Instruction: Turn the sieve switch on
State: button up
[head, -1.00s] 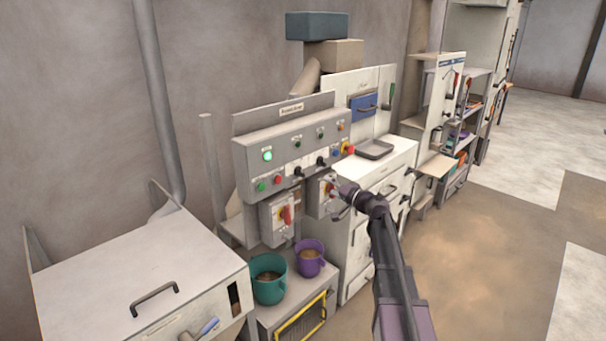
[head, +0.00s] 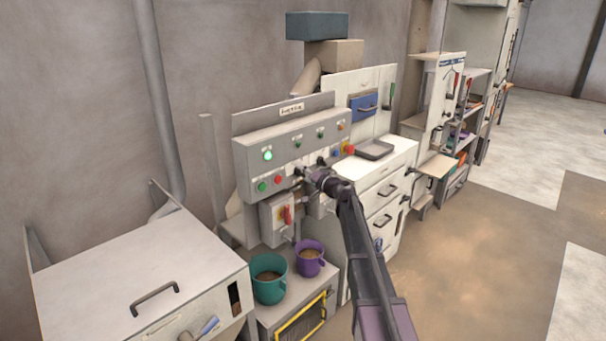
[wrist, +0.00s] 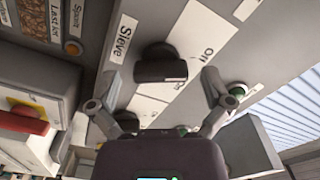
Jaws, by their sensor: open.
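The sieve switch (wrist: 160,66) is a black rotary knob on the grey control panel (head: 252,139). In the wrist view, a white "Sieve" label lies to its left and an "On" label to its right. My gripper (wrist: 162,76) is open, with one finger to each side of the knob and no clear contact. In the head view my gripper (head: 310,174) is at the panel's lower middle and hides the switch there. I cannot tell the knob's exact setting.
A red button on yellow (head: 348,148) sits at the panel's right end. Green (head: 262,187) and red (head: 278,180) buttons are left of my gripper. A box with a red handle (head: 286,215) hangs below. Teal (head: 269,284) and purple (head: 310,262) buckets stand beneath.

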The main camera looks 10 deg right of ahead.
jog(key=shift+w+a, duration=0.25)
jog(key=shift+w, duration=0.05)
